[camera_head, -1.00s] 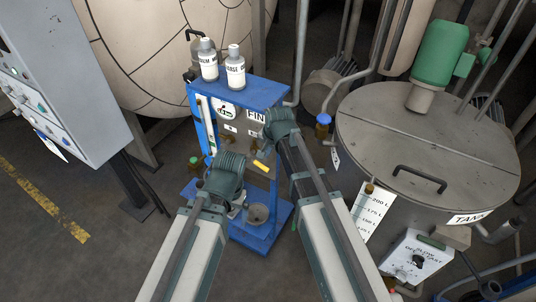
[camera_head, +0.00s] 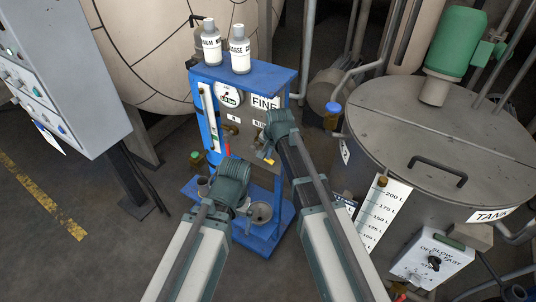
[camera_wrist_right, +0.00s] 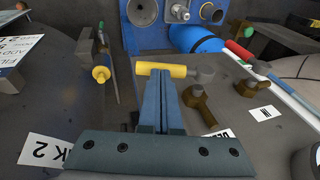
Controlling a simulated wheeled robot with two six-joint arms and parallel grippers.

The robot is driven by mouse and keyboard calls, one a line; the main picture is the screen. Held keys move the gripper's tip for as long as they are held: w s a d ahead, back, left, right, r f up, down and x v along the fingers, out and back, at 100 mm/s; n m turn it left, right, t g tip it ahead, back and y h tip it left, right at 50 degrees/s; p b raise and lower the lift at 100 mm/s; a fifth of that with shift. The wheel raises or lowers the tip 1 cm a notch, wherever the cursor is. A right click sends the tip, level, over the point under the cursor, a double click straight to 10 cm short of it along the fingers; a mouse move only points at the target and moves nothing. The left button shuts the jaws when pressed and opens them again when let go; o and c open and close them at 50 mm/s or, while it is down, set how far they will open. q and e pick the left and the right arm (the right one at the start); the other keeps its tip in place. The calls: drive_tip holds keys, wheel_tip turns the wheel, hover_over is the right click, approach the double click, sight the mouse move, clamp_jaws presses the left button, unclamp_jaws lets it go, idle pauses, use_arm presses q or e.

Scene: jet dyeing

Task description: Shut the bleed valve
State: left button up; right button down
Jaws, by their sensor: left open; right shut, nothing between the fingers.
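The bleed valve's yellow handle (camera_wrist_right: 165,69) lies crosswise just beyond my right fingertips in the right wrist view, with a grey stub at its right end. A partly hidden label beginning "BLE" (camera_wrist_right: 217,134) is beside my fingers. My right gripper (camera_wrist_right: 160,78) is shut and empty, close to the handle; I cannot tell whether it touches. In the head view the yellow handle (camera_head: 265,160) shows below my right wrist (camera_head: 281,124), on the front of the blue cart. My left gripper (camera_head: 236,205) is open, lower on the cart's front, its fingers mostly hidden.
The blue cart (camera_head: 270,75) carries two white bottles (camera_head: 239,50) on top and a bowl (camera_head: 260,213) on its lower shelf. Brass fittings (camera_wrist_right: 197,96) stand right of my right fingers. The round tank (camera_head: 430,135) is close on the right; a grey cabinet (camera_head: 75,80) stands left.

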drive_tip(key=shift+f, duration=0.1)
drive_tip(key=shift+s+d+f+t+y+b, duration=0.15)
drive_tip(key=shift+f+t+y+b, duration=0.2)
drive_tip(key=shift+b, duration=0.45)
wheel_tip(320, 180, down, 4)
drive_tip(key=t+y+b, duration=0.3)
drive_tip(key=b, duration=0.6)
drive_tip(key=shift+m+y, duration=0.3)
drive_tip(key=shift+y, duration=0.05)
drive_tip(key=shift+w+a+f+m+t+y+b, duration=0.15)
drive_tip(key=shift+w+a+f+t+y+b, duration=0.4)
drive_tip(key=shift+b, duration=1.7)
drive_tip(key=shift+w+a+f+m+t+y+b, duration=0.15)
drive_tip(key=shift+a+f+t+y+b, duration=0.5)
drive_tip(key=shift+b, duration=1.6)
drive_tip(key=shift+w+a+f+m+t+y+b, duration=0.1)
drive_tip(key=shift+w+a+f+t+y+b, duration=0.3)
drive_tip(key=shift+y+b, duration=1.35)
drive_tip(key=shift+f+t+h+b, duration=0.15)
drive_tip(key=shift+t+h+b, duration=0.1)
drive_tip(key=shift+h+b, duration=0.3)
